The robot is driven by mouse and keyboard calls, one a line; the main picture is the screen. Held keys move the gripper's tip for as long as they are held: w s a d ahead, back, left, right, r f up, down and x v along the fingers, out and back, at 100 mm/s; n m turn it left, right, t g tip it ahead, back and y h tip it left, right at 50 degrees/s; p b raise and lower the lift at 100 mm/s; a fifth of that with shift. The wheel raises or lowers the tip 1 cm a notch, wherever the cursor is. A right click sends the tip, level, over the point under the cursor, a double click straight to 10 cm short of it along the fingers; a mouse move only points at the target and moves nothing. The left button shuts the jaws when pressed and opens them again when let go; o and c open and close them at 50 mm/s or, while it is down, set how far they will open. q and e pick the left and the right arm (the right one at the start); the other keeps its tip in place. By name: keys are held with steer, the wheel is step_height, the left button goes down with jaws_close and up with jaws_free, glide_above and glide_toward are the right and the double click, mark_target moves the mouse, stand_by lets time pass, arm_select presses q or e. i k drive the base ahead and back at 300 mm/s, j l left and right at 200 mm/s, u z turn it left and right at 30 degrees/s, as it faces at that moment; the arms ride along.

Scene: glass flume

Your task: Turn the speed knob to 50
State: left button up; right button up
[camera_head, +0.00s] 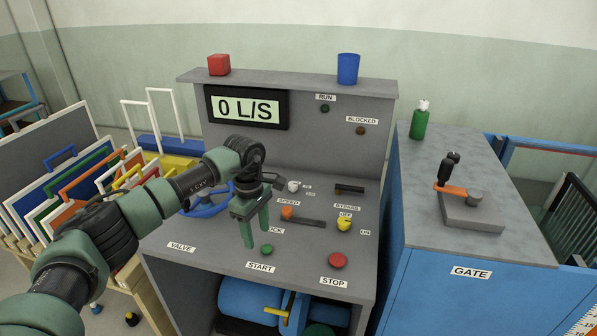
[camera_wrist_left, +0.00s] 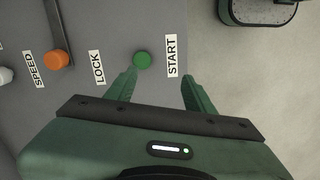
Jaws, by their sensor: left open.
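The speed knob (camera_head: 293,186) is a small white knob on the sloping grey panel, just above the SPEED label (camera_head: 288,201). Small marks beside it are too small to read surely. It also shows, cut off, at the left edge of the left wrist view (camera_wrist_left: 5,75). The display (camera_head: 247,109) reads 0 L/S. My left gripper (camera_head: 255,232) is open and empty over the panel, in front of and left of the knob. In the left wrist view its fingers (camera_wrist_left: 160,76) are near the green START button (camera_wrist_left: 143,60), apart from the knob. My right gripper is not in view.
A yellow bypass switch (camera_head: 344,225), red STOP button (camera_head: 337,260) and blue valve wheel (camera_head: 207,203) are nearby. The gate lever (camera_head: 455,191) stands on the right cabinet.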

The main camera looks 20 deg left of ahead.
mark_target(292, 185)
steer(key=i, duration=1.1)
